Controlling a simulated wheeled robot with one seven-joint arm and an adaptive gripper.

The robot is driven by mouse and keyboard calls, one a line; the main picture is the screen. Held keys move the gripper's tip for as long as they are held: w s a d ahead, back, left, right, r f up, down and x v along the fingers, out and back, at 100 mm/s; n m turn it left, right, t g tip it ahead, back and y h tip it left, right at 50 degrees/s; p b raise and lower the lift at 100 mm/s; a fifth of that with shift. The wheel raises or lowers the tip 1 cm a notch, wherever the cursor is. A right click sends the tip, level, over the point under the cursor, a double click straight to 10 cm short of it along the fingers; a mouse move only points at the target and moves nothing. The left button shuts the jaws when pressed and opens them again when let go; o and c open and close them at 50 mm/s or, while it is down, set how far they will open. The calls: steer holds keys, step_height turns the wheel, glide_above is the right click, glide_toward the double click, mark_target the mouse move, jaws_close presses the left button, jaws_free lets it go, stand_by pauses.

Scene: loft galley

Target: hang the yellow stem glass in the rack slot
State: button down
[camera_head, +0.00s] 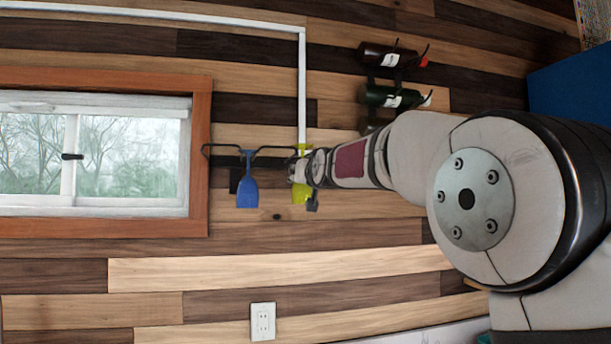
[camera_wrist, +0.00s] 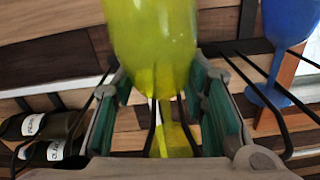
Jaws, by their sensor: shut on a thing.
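The yellow stem glass (camera_wrist: 150,45) fills the top middle of the wrist view, its bowl nearer the camera and its foot farther off, lower in the picture. In the head view the yellow glass (camera_head: 302,194) hangs bowl-down at the black wire rack (camera_head: 222,151), partly hidden by my gripper (camera_head: 297,173). In the wrist view my gripper (camera_wrist: 168,98) has its green-padded fingers on both sides of the glass, shut on it. Two dark rack wires run beside the yellow stem, one on each side; whether the foot rests on them I cannot tell.
A blue stem glass (camera_head: 247,190) hangs in the rack to the left, close to the yellow one; it also shows in the wrist view (camera_wrist: 288,22). Wine bottles (camera_head: 392,96) sit in a wall holder up and to the right. A window (camera_head: 95,150) is at the left.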

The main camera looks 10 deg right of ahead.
steer(key=shift+w+f+b, duration=0.15)
steer(key=shift+w+f, duration=0.05)
steer(key=shift+w, duration=0.6)
steer(key=shift+w+f+b, duration=0.2)
steer(key=shift+w, duration=0.65)
steer(key=shift+w+f+b, duration=0.15)
steer(key=shift+w+f, duration=0.05)
steer(key=shift+w, duration=0.6)
steer(key=c, duration=0.9)
jaws_free()
steer(key=shift+s, duration=0.1)
steer(key=shift+s, duration=5.95)
